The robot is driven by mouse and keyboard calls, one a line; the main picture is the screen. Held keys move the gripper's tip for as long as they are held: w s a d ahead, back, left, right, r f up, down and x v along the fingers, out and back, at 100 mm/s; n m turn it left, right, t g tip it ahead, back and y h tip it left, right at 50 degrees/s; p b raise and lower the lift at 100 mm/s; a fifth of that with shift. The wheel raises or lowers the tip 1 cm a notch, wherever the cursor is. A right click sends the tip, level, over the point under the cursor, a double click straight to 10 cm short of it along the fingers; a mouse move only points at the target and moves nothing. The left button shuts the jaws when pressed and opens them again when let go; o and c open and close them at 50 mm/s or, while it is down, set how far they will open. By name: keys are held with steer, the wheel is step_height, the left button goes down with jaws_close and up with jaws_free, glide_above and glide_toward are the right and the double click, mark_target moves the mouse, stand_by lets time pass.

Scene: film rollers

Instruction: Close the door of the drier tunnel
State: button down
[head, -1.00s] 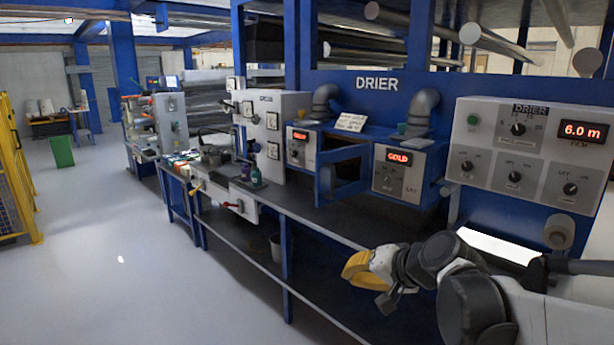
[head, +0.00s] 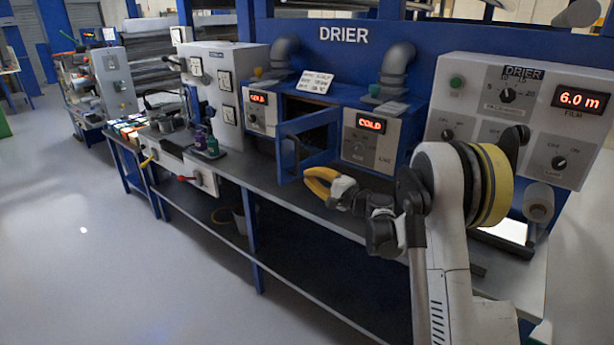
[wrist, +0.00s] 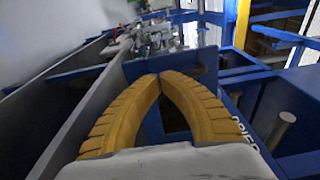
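The drier tunnel (head: 310,103) is the dark opening in the blue drier body, between two white panels with red displays. Its blue framed door (head: 289,159) stands open, swung out toward the bench front. My gripper (head: 308,180) has yellow fingers and is beside the door's lower right part, in front of the right panel. In the wrist view my gripper's fingertips (wrist: 160,77) meet, with nothing seen between them. A blue panel (wrist: 145,66), seemingly the door, lies just beyond the fingertips; I cannot tell whether they touch it.
The grey bench (head: 262,178) runs along the drier front. Bottles (head: 205,143) stand on it to the left, near a white control box (head: 225,90). A large control panel (head: 520,115) is at the right, behind my arm. The floor on the left is clear.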

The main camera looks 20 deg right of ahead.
mark_target(283, 163)
steer(key=b+x, duration=0.1)
steer(key=x, duration=0.4)
steer(key=b+x, duration=0.2)
steer(key=x, duration=0.3)
steer(key=shift+f, duration=0.25)
steer(key=shift+w+a+r, duration=0.15)
steer(key=shift+w+a, duration=0.05)
steer(key=shift+w, duration=0.35)
